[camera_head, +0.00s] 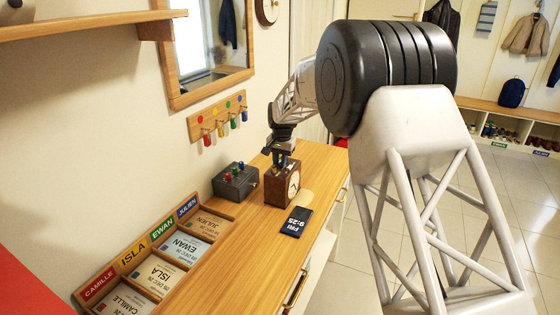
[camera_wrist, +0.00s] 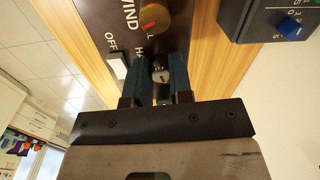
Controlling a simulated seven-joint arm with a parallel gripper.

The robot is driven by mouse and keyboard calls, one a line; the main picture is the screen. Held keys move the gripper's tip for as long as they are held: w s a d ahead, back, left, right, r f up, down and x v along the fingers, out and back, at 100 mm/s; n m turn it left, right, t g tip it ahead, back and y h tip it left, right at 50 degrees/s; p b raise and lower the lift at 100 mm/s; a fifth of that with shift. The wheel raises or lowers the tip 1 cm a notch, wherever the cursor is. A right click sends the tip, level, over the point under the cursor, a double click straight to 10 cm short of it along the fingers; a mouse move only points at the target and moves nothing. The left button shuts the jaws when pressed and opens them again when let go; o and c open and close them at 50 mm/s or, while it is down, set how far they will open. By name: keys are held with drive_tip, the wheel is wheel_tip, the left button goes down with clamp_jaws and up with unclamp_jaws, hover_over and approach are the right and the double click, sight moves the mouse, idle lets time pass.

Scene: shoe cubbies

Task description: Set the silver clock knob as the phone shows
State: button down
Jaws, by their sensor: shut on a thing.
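The brown clock (camera_head: 281,189) stands on the wooden counter, its pale dial toward the right. Its dark panel (camera_wrist: 128,12) fills the top of the wrist view, with a brass knob (camera_wrist: 154,16) bearing a red mark, the word WIND and a white switch (camera_wrist: 118,66) by the word OFF. The silver knob (camera_wrist: 161,76) sits between the blue fingers of my gripper (camera_wrist: 160,68), which is shut on it; the fingers hide its sides. The head view shows my gripper (camera_head: 281,158) at the clock's top. The dark phone (camera_head: 296,221) lies in front of the clock, reading FRI 9:25.
A grey box with coloured knobs (camera_head: 236,181) stands close left of the clock; its blue knob (camera_wrist: 290,28) shows in the wrist view. A name-card rack (camera_head: 135,255) lines the wall. Hooks with coloured tags (camera_head: 217,121) hang above. The counter's right edge is near the phone.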

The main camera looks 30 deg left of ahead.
drive_tip(key=c, duration=1)
unclamp_jaws()
drive_tip(key=shift+d+r, duration=0.2)
drive_tip(key=shift+r, duration=3.8)
